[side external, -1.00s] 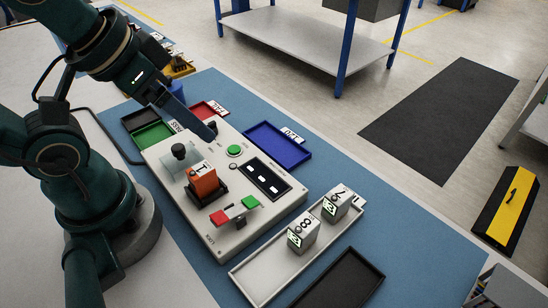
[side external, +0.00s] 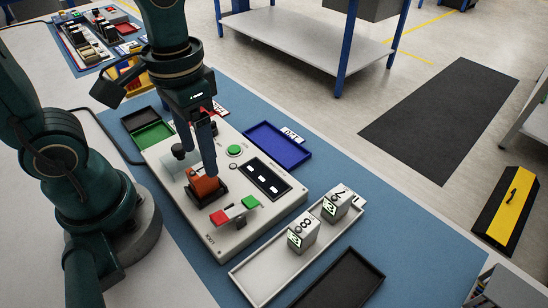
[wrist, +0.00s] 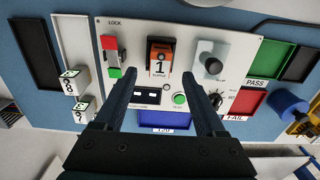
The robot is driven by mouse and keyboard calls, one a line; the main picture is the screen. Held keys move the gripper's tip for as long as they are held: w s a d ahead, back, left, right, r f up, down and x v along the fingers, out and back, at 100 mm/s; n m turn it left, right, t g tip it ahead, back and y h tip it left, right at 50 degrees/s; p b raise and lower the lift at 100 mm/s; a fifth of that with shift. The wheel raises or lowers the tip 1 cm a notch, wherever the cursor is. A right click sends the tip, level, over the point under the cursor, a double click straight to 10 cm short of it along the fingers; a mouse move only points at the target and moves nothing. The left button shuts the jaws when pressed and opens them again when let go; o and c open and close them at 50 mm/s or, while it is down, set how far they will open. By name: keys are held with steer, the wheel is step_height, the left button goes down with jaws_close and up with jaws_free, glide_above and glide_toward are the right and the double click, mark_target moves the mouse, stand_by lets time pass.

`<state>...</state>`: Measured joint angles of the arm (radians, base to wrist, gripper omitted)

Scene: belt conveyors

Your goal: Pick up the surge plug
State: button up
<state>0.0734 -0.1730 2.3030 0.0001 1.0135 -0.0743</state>
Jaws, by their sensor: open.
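An orange plug marked 1 (side external: 203,188), which looks like the surge plug, sits in a dark socket on the light grey test box (side external: 235,237). It also shows in the wrist view (wrist: 161,57), upper middle. My gripper (side external: 209,170) points down over the box, close to the plug. In the wrist view its open fingers (wrist: 150,48) lie to either side of the plug, with nothing held. In the side view a finger hides part of the plug. I cannot tell whether the fingertips are level with it.
The box carries a clear cover with a black knob (side external: 180,151), a red and green lock lever (side external: 234,210) and a green button (side external: 234,150). Two white numbered blocks (side external: 303,236) stand in a white tray (side external: 262,290). Blue (side external: 280,150), green and red trays lie behind.

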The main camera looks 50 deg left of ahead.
mark_target(202, 168)
steer(key=shift+f, duration=2.35)
jaws_close()
